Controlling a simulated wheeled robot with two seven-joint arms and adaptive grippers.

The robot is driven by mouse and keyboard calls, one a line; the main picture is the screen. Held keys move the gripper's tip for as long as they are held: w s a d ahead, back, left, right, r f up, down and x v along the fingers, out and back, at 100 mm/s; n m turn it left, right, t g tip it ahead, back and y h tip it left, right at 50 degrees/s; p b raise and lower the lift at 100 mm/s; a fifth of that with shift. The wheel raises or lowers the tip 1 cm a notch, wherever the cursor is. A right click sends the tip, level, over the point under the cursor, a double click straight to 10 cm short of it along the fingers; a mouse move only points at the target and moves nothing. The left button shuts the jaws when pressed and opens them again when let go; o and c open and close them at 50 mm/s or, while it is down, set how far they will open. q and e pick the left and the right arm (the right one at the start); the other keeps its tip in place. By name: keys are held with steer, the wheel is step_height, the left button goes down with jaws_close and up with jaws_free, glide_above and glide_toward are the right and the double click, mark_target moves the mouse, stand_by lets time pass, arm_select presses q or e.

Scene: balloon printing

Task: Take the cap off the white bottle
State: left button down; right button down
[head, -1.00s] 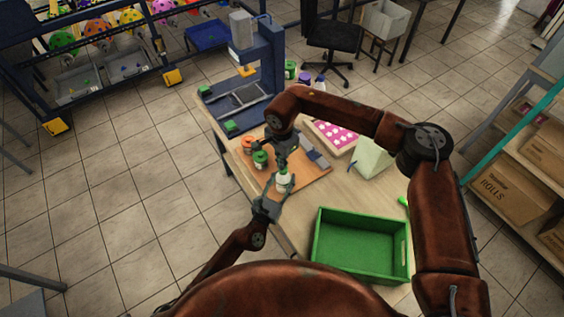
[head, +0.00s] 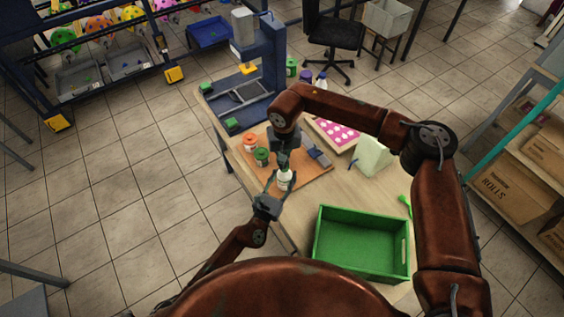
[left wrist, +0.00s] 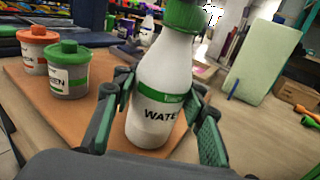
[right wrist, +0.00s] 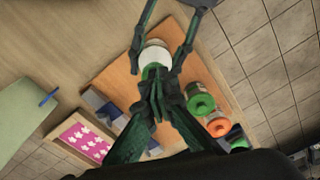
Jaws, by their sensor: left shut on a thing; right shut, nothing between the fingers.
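The white bottle (left wrist: 157,95) stands upright, with a "WATER" label and a green cap (left wrist: 187,14) on top. It also shows in the head view (head: 284,181). My left gripper (left wrist: 160,112) is shut on the bottle's body, one finger on each side. My right gripper (right wrist: 156,84) is shut with nothing between its fingers. Its tips are at the top of the bottle, over the cap, in the right wrist view. They hide part of the cap, and I cannot tell whether they touch it. In the head view, my right gripper (head: 283,160) is just above the bottle.
An orange-lidded jar (left wrist: 40,48) and a green-lidded jar (left wrist: 69,70) stand beside the bottle on the orange board (left wrist: 30,92). A green crate (head: 325,268) is at the table's near right. A blue machine (head: 270,60) stands at the back.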

arm_select(q)
steer(key=shift+w+a+r, duration=0.1)
steer(key=shift+w+r, duration=0.1)
steer(key=shift+r, duration=0.15)
arm_select(e)
steer(key=shift+d, duration=0.2)
arm_select(q)
steer(key=shift+s+f, duration=0.15)
steer(key=shift+f, duration=0.1)
arm_select(e)
steer(key=shift+a+r, duration=0.15)
steer(key=shift+r, duration=0.95)
steer(key=shift+r, duration=0.1)
steer(key=shift+s+r, duration=0.15)
steer(key=shift+r, duration=1.75)
arm_select(q)
steer(key=c, duration=1.1)
jaws_free()
steer(key=shift+c, duration=0.2)
steer(key=shift+f, duration=0.1)
steer(key=v, duration=1.2)
arm_select(e)
steer(key=shift+a, duration=0.1)
